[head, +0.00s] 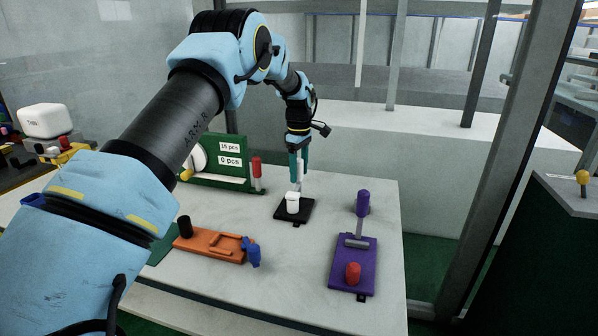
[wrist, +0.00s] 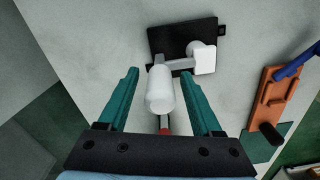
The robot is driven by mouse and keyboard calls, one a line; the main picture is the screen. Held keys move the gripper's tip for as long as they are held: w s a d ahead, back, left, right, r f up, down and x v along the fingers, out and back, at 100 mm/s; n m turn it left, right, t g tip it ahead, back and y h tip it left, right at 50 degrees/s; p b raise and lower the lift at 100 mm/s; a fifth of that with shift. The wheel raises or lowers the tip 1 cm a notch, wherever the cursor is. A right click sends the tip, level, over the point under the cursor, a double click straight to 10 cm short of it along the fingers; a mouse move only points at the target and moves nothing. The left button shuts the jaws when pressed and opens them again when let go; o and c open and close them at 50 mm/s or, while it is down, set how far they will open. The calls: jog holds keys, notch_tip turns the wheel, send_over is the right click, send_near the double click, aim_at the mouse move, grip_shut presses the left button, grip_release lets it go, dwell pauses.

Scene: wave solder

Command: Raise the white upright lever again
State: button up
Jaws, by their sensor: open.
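The white lever stands on a small black base (head: 302,211) on the table. Its white cylindrical handle (wrist: 160,92) sits between the two teal fingers of my gripper (wrist: 160,72), with a gap showing on both sides. A grey arm (wrist: 178,65) joins the handle to the base, where a white block (wrist: 205,60) sits; this block (head: 293,204) also shows in the head view. In the head view my gripper (head: 298,172) points down just behind the block, its fingers partly hiding the handle. My gripper is open and holds nothing.
An orange fixture (head: 208,246) with a blue handle is at the front left. A purple fixture (head: 340,272) with a purple handle and red knob is at the right. A green board (head: 215,178) with a red handle (head: 256,168) stands behind left. Bare tabletop lies between them.

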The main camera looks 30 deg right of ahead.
jog(key=shift+f, duration=0.8)
jog(key=shift+c, duration=0.3)
grip_shut()
dwell(0.6)
